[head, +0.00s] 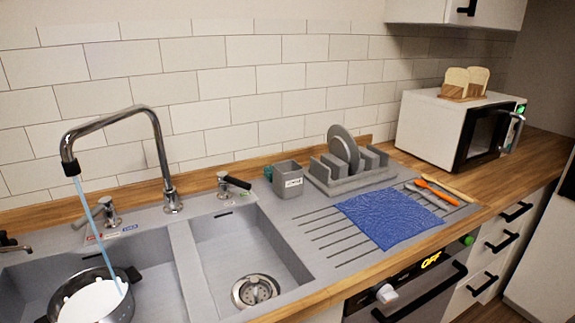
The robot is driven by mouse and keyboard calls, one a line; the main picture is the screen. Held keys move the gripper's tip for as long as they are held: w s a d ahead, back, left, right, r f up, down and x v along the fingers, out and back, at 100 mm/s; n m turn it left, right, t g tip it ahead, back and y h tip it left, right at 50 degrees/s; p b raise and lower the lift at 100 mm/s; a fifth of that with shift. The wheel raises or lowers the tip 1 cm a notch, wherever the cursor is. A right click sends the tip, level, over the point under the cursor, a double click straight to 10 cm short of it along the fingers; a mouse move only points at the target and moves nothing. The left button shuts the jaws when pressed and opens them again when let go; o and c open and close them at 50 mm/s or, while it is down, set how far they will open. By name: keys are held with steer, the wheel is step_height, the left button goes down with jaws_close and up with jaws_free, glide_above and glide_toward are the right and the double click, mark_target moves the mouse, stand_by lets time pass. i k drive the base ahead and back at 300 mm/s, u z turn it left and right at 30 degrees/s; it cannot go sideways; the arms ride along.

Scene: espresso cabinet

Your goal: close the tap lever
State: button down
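A chrome tap (165,160) with a tall bent spout rises behind the sink, and a blue stream of water (100,228) runs from its dark nozzle. The stream falls into a metal pot (117,306) in the left basin. A tap lever (236,182) with a black handle stands right of the spout; its handle points right. A second chrome lever (108,211) stands left of the spout, partly behind the stream. I cannot tell from this view which lever feeds the water. My gripper is not in view.
A black and metal fitting (9,241) is cut off at the left edge. The right basin (230,245) is empty. A grey cup (288,180), a dish rack (345,165) with plates and a blue cloth (390,217) are right of the sink. A microwave (430,135) stands farther right.

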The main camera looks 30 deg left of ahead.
mark_target(222, 176)
steer(key=u, duration=0.65)
steer(key=i, duration=0.75)
steer(key=u, duration=0.9)
